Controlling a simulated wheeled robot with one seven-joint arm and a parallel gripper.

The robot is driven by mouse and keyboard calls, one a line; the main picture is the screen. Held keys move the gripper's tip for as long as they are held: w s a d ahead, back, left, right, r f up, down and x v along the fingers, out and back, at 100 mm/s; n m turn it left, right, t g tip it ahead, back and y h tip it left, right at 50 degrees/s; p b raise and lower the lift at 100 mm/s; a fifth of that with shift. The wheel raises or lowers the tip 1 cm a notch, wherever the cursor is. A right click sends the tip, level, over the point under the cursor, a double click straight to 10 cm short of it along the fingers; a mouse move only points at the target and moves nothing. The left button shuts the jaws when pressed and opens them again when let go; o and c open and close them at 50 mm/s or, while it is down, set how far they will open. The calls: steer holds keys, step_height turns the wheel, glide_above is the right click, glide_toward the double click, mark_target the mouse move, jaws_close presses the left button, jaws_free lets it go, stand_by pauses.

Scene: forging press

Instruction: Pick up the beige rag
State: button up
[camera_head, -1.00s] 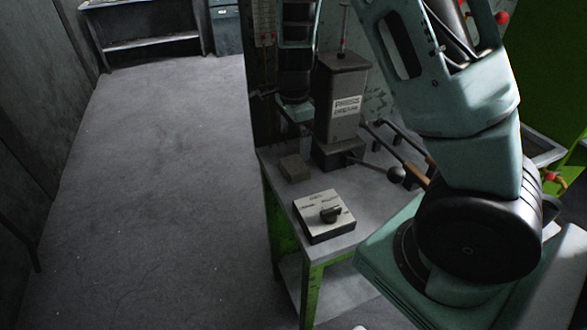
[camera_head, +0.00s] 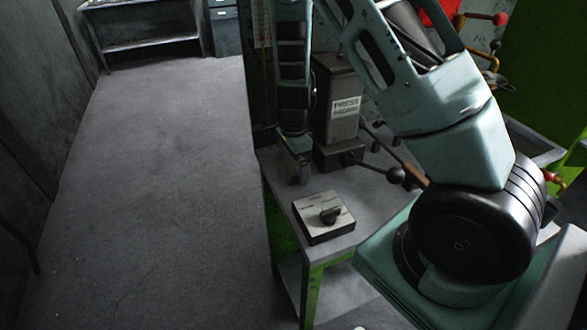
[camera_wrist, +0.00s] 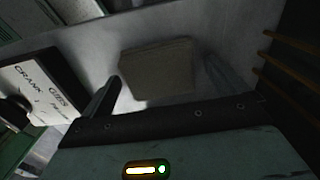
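The beige rag (camera_wrist: 158,70) is a folded, flat, roughly square pad on the grey bench top in the wrist view. My gripper (camera_wrist: 163,76) is open, with one finger to the left of the rag and the other to its right. The rag lies between and just beyond the fingers, and I see no clear contact. In the head view my gripper (camera_head: 298,172) hangs low over the back left corner of the bench and mostly hides the rag.
The bench (camera_head: 340,246) also holds a control box with a dark knob (camera_head: 325,216), which shows at left in the wrist view (camera_wrist: 38,92). A labelled press (camera_head: 338,105) and levers (camera_head: 393,173) stand close to the right of my gripper. The floor at left is clear.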

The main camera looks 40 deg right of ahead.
mark_target(293, 164)
steer(key=c, duration=0.8)
steer(key=shift+o, duration=0.2)
step_height(293, 164, up, 10)
